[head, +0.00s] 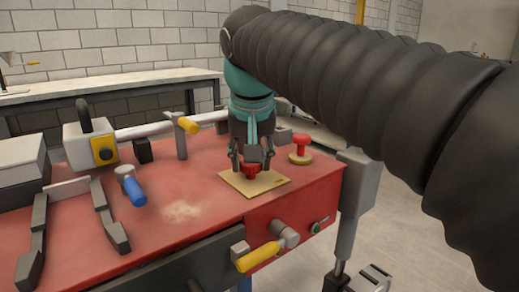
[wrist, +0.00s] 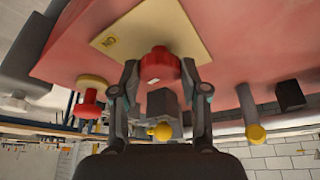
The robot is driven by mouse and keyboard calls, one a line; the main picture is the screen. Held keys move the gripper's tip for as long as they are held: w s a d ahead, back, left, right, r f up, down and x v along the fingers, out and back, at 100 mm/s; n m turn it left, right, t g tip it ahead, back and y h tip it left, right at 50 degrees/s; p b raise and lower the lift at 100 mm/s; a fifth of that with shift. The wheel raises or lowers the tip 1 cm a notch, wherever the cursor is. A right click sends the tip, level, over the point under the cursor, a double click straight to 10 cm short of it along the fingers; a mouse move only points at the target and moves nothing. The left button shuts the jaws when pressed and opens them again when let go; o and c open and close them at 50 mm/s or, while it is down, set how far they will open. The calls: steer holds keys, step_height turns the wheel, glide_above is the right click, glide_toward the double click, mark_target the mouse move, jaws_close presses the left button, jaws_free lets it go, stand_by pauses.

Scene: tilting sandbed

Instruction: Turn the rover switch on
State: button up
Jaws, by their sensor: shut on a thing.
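A red knob (head: 252,171) sits on a flat pale yellow plate (head: 233,184) near the right end of the red bench top. My gripper (head: 252,163) reaches down from above with its fingers on either side of this knob. In the wrist view the knob (wrist: 160,66) is between the two fingertips and shows a small white mark. Small lettering (wrist: 109,41), upside down and perhaps "ON", is on the plate (wrist: 125,28) beside the knob. My gripper is shut on the knob. The fingers hide parts of the knob's sides.
Another red knob (head: 300,146) on a round yellow base stands close by at the right. A blue handle (head: 133,188), a grey box with a yellow panel (head: 103,149) and a sand patch (head: 181,210) lie left. A yellow-handled crank (head: 258,257) sticks out from the bench front.

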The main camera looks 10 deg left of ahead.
steer(key=m, duration=0.2)
steer(key=m+h+p, duration=0.2)
steer(key=m, duration=0.1)
steer(key=shift+a+m, duration=0.3)
steer(key=m+h, duration=0.1)
steer(key=m, duration=0.1)
steer(key=m+g+h, duration=0.1)
steer(key=m, duration=0.2)
steer(key=shift+w+a+f+m, duration=0.1)
steer(key=shift+m, duration=0.2)
steer(key=o, duration=1.1)
steer(key=shift+o, duration=0.2)
steer(key=v, duration=0.7)
steer(key=shift+a+r, duration=0.15)
steer(key=shift+r, duration=0.1)
